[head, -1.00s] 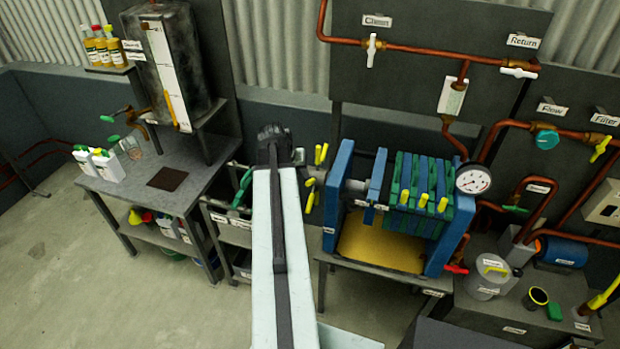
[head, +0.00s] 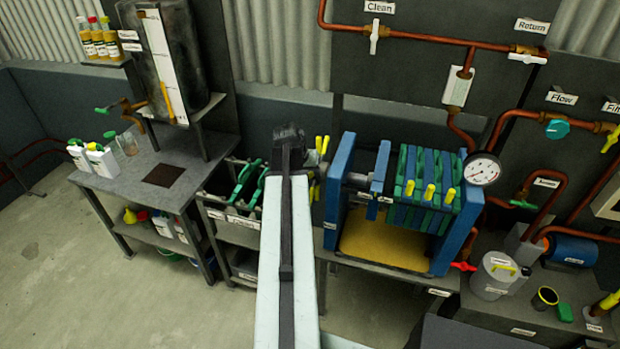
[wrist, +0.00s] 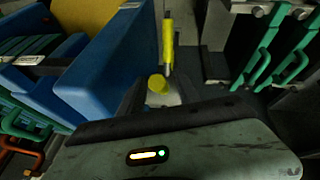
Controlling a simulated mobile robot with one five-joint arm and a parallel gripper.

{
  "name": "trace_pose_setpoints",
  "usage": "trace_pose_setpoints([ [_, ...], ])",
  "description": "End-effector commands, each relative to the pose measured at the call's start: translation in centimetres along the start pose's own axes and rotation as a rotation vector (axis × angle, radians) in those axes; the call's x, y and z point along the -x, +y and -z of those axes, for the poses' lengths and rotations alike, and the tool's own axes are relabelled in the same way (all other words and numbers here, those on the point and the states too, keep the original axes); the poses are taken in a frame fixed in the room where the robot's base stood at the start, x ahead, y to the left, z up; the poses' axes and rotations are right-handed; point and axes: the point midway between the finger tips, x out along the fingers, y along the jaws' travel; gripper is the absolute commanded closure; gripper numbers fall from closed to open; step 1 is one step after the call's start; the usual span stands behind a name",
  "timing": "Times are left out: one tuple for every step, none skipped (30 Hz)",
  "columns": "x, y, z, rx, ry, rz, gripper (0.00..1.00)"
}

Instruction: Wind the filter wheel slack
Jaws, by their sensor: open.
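The filter press (head: 338,190) is a blue frame with green and blue plates, standing right of my arm in the head view. The filter wheel (head: 321,146) is at its left end, with yellow handles, partly behind my gripper. My gripper (head: 288,136) is dark and just left of the wheel in that view; its fingertips cannot be made out there. In the wrist view, a yellow handle (wrist: 167,48) and a round yellow knob end (wrist: 157,84) stand in front of my gripper (wrist: 158,94), which is open. Whether the fingers touch the knob cannot be told.
Bins with green-handled items (head: 240,185) stand left of the wheel, close by; green handles (wrist: 268,50) show right in the wrist view. A pressure gauge (head: 482,169) and copper pipes are at the right. A workbench (head: 140,158) stands left. The floor at front left is clear.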

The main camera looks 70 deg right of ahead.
Motion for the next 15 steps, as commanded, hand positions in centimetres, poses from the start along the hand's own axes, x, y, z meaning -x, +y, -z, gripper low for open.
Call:
trace_pose_setpoints([
  [0.07,0.02,0.02,0.0,0.0,0.0,0.6],
  [0.08,0.01,0.02,0.0,0.0,0.0,0.68],
  [0.08,0.01,0.02,0.0,0.0,0.0,0.79],
  [0.08,0.01,0.02,0.0,0.0,0.0,0.88],
  [0.08,0.01,0.02,0.0,0.0,0.0,0.96],
  [0.08,0.01,0.02,0.0,0.0,0.0,1.0],
  [0.08,0.01,0.02,0.0,0.0,0.0,1.0],
  [0.08,0.01,0.02,0.0,0.0,0.0,1.0],
  [0.08,0.0,0.02,0.0,0.0,0.0,1.0],
  [0.08,0.0,0.02,0.0,0.0,0.0,1.0],
  [0.08,0.0,0.02,0.0,0.0,0.0,1.0],
  [0.08,0.0,0.02,0.0,0.0,0.0,1.0],
  [0.08,0.0,0.02,0.0,0.0,0.0,1.0],
  [0.08,0.0,0.02,0.0,0.0,0.0,1.0],
  [0.08,0.0,0.02,0.0,0.0,0.0,1.0],
])
